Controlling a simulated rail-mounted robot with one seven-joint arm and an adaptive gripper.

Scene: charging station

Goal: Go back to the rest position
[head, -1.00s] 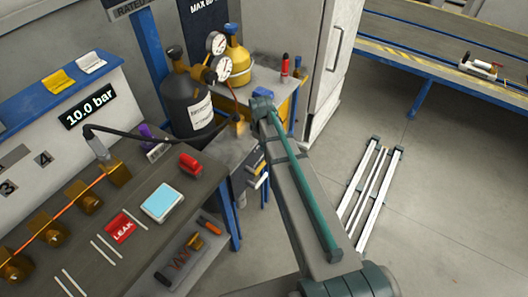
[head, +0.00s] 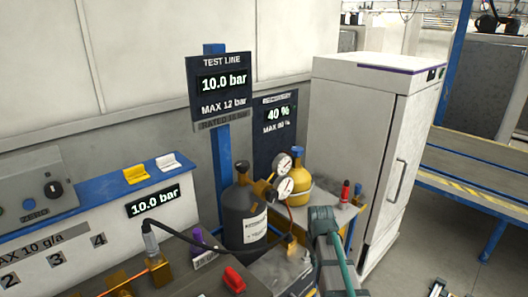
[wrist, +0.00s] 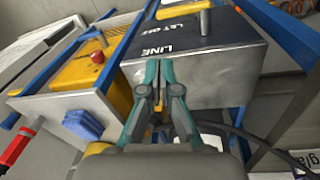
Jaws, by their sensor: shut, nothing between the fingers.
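My gripper (wrist: 160,85) shows in the wrist view with its teal fingertips together and nothing between them. It is in front of a dark-topped grey box (wrist: 205,85) lettered "LINE" and "LET OFF", with a yellow lever (wrist: 185,10) at its far side. I cannot tell whether the fingertips touch the box. In the head view my arm (head: 325,225) shows at the lower middle, right of the black gas cylinder. My gripper is not visible in that view.
The black cylinder (head: 243,212) with gauges and a yellow cylinder (head: 298,180) stand behind the arm. A white cabinet (head: 355,120) stands to the right. The wrist view shows a yellow box (wrist: 90,65) with a red button and a blue object (wrist: 82,124).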

